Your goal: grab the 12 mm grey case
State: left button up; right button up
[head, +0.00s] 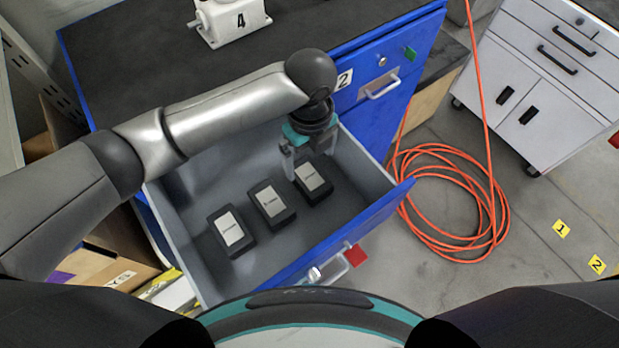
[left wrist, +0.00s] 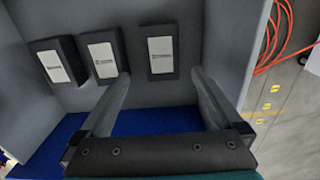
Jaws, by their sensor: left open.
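Three dark cases with pale labels lie in a row in the open drawer: a left one (head: 232,231), a middle one (head: 271,204) and a right one (head: 314,179). The lettering is too small to read, so I cannot tell which is the 12 mm one. My left gripper (head: 303,160) is open and empty, inside the drawer at the right case. In the left wrist view its fingers (left wrist: 161,76) point toward the right case (left wrist: 161,52), which lies just past the tips, roughly centred between them. The middle case (left wrist: 103,57) and left case (left wrist: 60,60) are farther left. My right gripper is out of view.
The grey drawer (head: 189,260) has a blue front (head: 375,222) and raised walls close around the gripper. The blue cabinet's dark top (head: 130,75) bears a white jack marked 4 (head: 230,22). An orange hose (head: 445,200) lies coiled on the floor at right.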

aim_at(310, 176)
pick_arm(q)
notch_tip(310, 176, down, 5)
jog(key=shift+w+r+b, duration=0.1)
jog(key=shift+r+b, duration=0.05)
jog(key=shift+b, duration=0.15)
notch_tip(310, 176, down, 5)
jog(key=shift+w+f+b, duration=0.15)
jog(key=shift+b, duration=0.4)
grip_shut()
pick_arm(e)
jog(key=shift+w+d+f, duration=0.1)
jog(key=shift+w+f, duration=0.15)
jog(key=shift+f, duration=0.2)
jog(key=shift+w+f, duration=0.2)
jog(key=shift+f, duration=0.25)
